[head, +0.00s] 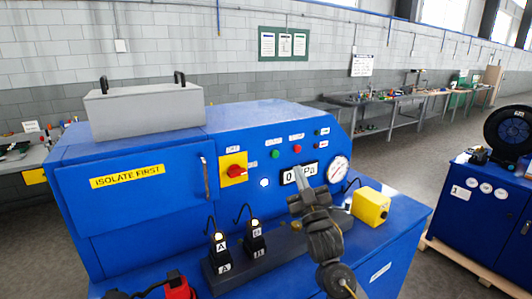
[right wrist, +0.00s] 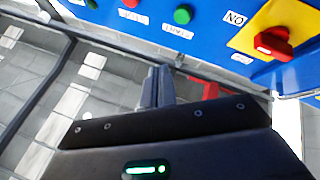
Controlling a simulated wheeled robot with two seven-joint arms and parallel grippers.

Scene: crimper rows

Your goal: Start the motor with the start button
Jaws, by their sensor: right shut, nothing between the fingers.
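The green button (head: 275,154) is on the sloped control panel of the blue machine, with a small white label above it. It also shows at the top of the right wrist view (right wrist: 183,14). A red button (head: 297,149) sits to its right. My right gripper (head: 301,173) is shut and empty, in front of the panel by the numeric display, below and right of the green button in the head view. In the right wrist view its closed fingers (right wrist: 158,72) are apart from the green button. My left gripper is not in view.
A red rotary switch (head: 235,171) on a yellow plate is left of the buttons. A pressure gauge (head: 339,169) and a yellow box (head: 370,205) are at the right. Black crimper-like blocks marked A and B (head: 255,240) stand in front. A grey box (head: 145,110) sits on top.

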